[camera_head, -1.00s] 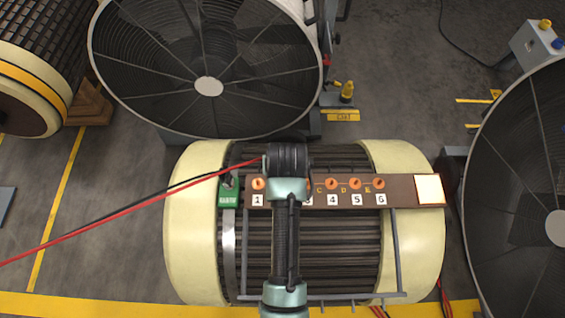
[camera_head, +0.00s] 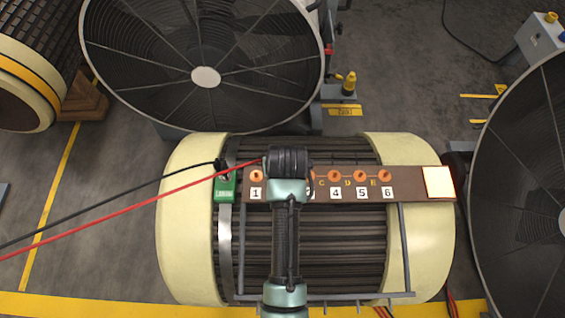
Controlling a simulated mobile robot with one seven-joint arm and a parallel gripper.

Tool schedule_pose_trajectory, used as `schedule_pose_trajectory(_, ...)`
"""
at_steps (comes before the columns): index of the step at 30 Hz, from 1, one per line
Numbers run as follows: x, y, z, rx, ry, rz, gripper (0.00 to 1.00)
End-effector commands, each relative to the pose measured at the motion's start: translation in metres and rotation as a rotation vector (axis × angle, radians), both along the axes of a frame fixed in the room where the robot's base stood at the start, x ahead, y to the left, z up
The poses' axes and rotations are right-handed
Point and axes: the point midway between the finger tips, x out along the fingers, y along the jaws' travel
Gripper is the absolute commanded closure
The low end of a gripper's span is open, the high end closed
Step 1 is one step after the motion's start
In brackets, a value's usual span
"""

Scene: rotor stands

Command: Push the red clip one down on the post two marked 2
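A brown terminal strip (camera_head: 408,184) lies across the top of the rotor, with orange posts above white number plates. Plates 1 (camera_head: 256,194), 4, 5 and 6 show. Post two and its plate are hidden behind my arm and gripper, and plate 3 is mostly covered. My gripper (camera_head: 286,160) is over the strip just right of post 1 (camera_head: 257,175); its fingers are hidden beneath its dark body. A red lead (camera_head: 120,217) runs from the left to the gripper's left side. The red clip itself is hidden, and I cannot tell whether the gripper holds it.
A green block (camera_head: 225,187) with a black lead (camera_head: 110,205) clipped to it sits at the strip's left end. A large fan (camera_head: 205,77) stands behind, another (camera_head: 530,200) at right. A pale square pad (camera_head: 439,182) is on the strip's right end.

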Motion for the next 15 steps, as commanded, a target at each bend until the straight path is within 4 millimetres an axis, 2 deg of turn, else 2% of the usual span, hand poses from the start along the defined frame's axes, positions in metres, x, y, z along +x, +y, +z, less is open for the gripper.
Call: schedule_pose_trajectory(15, 0.0001, 0.0000, -0.0028, 0.000, -0.001, 0.000, 1.00)
